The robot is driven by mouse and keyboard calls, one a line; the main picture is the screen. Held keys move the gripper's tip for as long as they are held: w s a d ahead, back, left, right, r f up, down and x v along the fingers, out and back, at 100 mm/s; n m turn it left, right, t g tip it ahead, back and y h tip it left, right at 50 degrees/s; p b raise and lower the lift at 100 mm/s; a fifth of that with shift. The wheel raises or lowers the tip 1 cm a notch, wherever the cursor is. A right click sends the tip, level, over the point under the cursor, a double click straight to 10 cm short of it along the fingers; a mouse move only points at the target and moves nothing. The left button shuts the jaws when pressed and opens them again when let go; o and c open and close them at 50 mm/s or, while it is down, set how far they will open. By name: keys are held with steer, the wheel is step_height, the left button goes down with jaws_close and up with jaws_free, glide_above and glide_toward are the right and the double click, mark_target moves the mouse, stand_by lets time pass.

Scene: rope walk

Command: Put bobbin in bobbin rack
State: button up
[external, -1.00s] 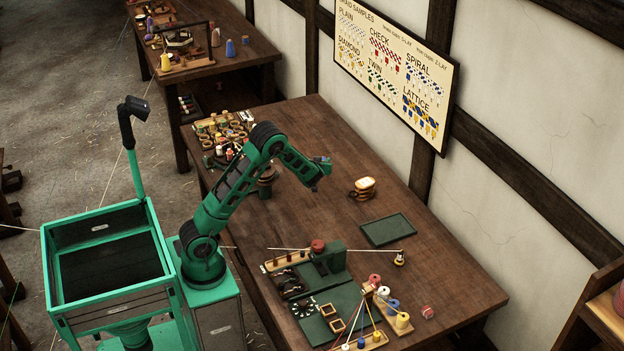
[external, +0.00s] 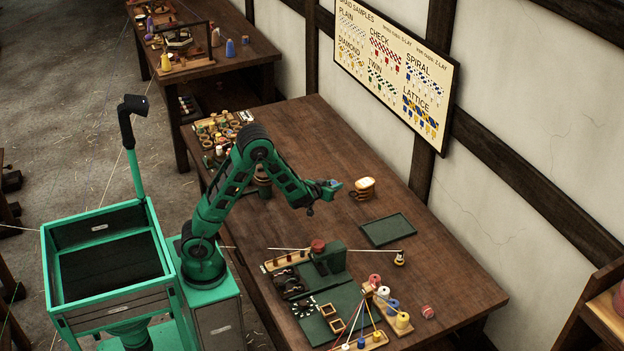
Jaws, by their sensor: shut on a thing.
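My gripper (external: 331,189) is held above the middle of the table, just left of a pale stacked block. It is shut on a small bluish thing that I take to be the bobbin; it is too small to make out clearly. Wooden stands with coloured spools are at the table's front right: a red spool (external: 375,280), a blue spool (external: 392,306) and a yellow spool (external: 402,320) stand in a slanting row. This row looks like the bobbin rack, but I cannot be sure. My gripper is well apart from it, farther back.
A dark green tray (external: 388,230) lies empty on the table. A green device with a red knob (external: 318,246) and a long thin rod lies in front of it. A pink round thing (external: 428,311) is at the right. Several small items crowd the table's back left. The table's back middle is clear.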

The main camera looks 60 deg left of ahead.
steer(key=s+d+m+t+h, duration=0.1)
steer(key=s+d, duration=0.3)
steer(key=d, duration=0.8)
steer(key=shift+f+m+h, duration=0.4)
steer(key=shift+m+h, duration=0.4)
steer(key=shift+h, duration=0.1)
steer(key=shift+w+d, duration=0.1)
